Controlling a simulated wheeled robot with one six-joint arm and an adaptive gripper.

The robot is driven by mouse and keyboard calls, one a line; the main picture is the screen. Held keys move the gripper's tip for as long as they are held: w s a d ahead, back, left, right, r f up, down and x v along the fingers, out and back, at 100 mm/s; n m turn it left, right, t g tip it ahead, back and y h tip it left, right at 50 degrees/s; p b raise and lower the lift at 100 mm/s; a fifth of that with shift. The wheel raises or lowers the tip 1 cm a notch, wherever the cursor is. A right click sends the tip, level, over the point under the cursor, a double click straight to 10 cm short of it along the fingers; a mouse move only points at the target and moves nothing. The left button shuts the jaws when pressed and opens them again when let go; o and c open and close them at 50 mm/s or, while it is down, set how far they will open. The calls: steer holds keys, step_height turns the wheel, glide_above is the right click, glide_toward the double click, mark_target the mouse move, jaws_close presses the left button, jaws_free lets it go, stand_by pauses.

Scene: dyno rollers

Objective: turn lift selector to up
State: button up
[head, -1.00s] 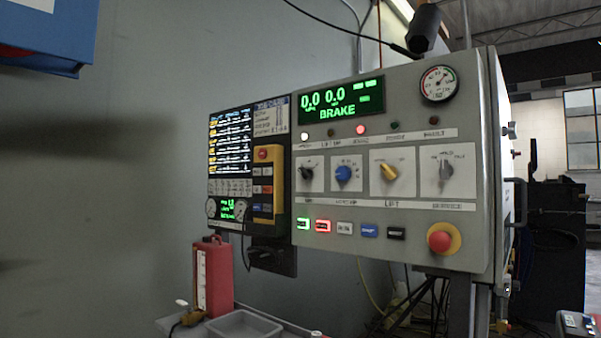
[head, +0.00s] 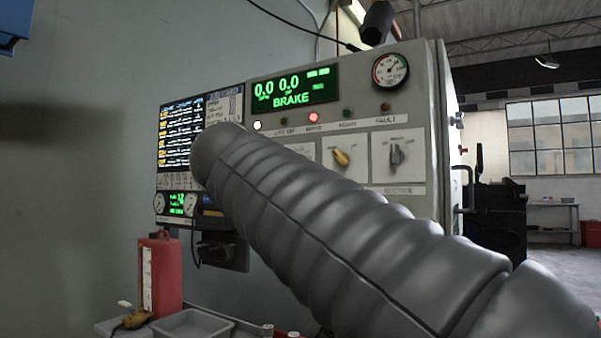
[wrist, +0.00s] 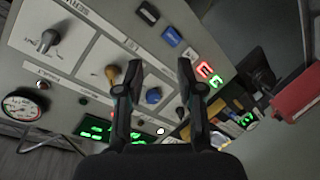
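The lift selector is a yellow knob (head: 341,157) on a white plate of the grey control panel (head: 431,120). It is turned at a slant in the head view. In the wrist view the panel appears turned round, and the yellow knob (wrist: 112,74) shows just left of the left finger. My gripper (wrist: 160,72) is open and empty in front of the panel, with a blue knob (wrist: 153,95) seen between its fingers. In the head view my sleeved arm crosses the lower panel and hides the blue knob, the buttons and my gripper.
A dark knob (head: 396,154) sits right of the yellow one. A gauge (head: 391,70) and a green display (head: 292,90) are above. A screen (head: 185,137) is at left. A red container (head: 160,275) and a grey tray (head: 195,325) stand below left.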

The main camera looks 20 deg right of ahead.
mark_target(337, 156)
step_height(337, 156, up, 10)
steer(key=f+m+h, duration=0.1)
steer(key=m+h, duration=0.2)
steer(key=h, duration=0.1)
steer(key=x, duration=0.9)
steer(key=p+x, duration=0.1)
steer(key=x, duration=0.3)
steer(key=shift+w+a+r, duration=0.1)
steer(key=shift+w+r, duration=0.15)
steer(key=shift+w, duration=0.25)
steer(key=shift+a, duration=0.1)
jaws_close()
